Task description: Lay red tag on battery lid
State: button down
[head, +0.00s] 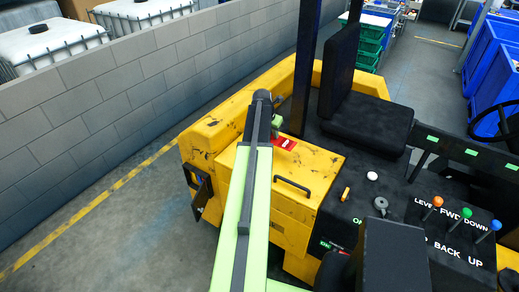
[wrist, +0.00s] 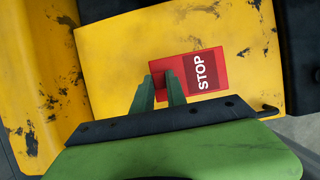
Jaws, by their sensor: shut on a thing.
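In the head view the red tag (head: 285,142) shows at the far part of the lid (head: 310,160), just past the end of my arm. My gripper (head: 272,133) is mostly hidden there behind the arm.
A dark handle (head: 293,185) stands on the lid's near side. The black seat (head: 358,115) and a dark post (head: 305,70) rise beyond the lid. Coloured levers (head: 467,213) stand at the right. A grey block wall (head: 130,85) runs along the left.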

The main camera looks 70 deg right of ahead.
jog(key=w+d+f+b, duration=0.1)
jog(key=w+f+b, duration=0.1)
jog(key=w, duration=0.1)
jog(key=w+f+b, duration=0.2)
jog(key=w, duration=0.2)
jog(key=w+d+f+b, duration=0.1)
jog(key=w+f+b, duration=0.2)
jog(key=shift+w+d+f, duration=0.1)
jog(key=shift+w+d, duration=0.25)
jog(key=shift+w, duration=0.35)
notch_tip(320, 180, down, 4)
jog(key=b, duration=0.4)
jog(key=shift+f, duration=0.15)
jog(key=shift+r, duration=0.2)
jog(key=shift+f, duration=0.1)
jog(key=c, duration=1.3)
grip_release()
jog(key=shift+c, duration=0.2)
